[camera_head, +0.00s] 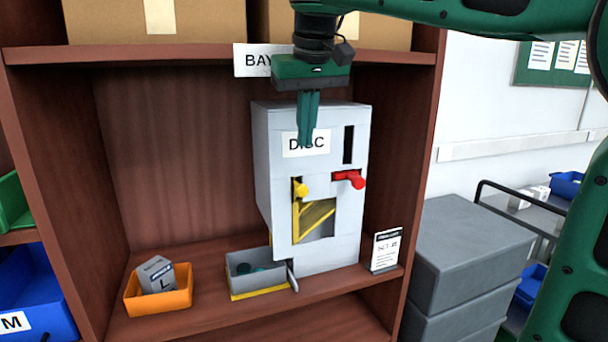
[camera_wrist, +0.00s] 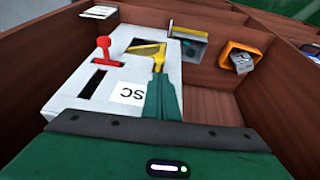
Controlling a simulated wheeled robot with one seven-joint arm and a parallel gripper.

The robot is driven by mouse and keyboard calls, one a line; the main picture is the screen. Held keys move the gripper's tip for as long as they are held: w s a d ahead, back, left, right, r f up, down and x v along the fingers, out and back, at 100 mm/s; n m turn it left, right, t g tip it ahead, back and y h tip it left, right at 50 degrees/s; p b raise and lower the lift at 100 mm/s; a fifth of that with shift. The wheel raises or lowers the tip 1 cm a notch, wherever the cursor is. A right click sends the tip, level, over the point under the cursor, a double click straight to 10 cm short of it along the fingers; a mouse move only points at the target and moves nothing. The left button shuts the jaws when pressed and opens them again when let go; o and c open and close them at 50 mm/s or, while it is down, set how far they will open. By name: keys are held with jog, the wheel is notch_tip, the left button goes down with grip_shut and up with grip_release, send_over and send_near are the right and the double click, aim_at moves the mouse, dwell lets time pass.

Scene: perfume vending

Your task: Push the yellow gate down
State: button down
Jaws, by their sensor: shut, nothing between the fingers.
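The grey vending box (camera_head: 283,170) stands upright on the shelf, with a white "DISC" label (camera_head: 293,144) on its front. The yellow gate (camera_head: 315,220) sits in a square opening low on the front. Its yellow knob (camera_head: 302,189) sticks out at a vertical slot above the opening. The gate also shows in the wrist view (camera_wrist: 146,50). My gripper (camera_head: 304,143) points down in front of the label, above the yellow knob, and covers part of the label. Its fingers are together and empty. In the wrist view the fingertips (camera_wrist: 160,80) appear close to the yellow knob; I cannot tell whether they touch.
A red lever (camera_head: 355,180) sticks out right of the knob, below a dark vertical slot (camera_head: 348,145). A grey tray (camera_head: 245,268) and an orange bin (camera_head: 140,297) with a grey box (camera_head: 157,273) stand left. A small sign (camera_head: 385,250) stands right. Shelf walls close both sides.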

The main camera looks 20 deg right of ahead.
aim_at(300, 185)
jog(key=x, duration=1)
jog(key=shift+w+f, duration=0.1)
jog(key=shift+f, duration=0.2)
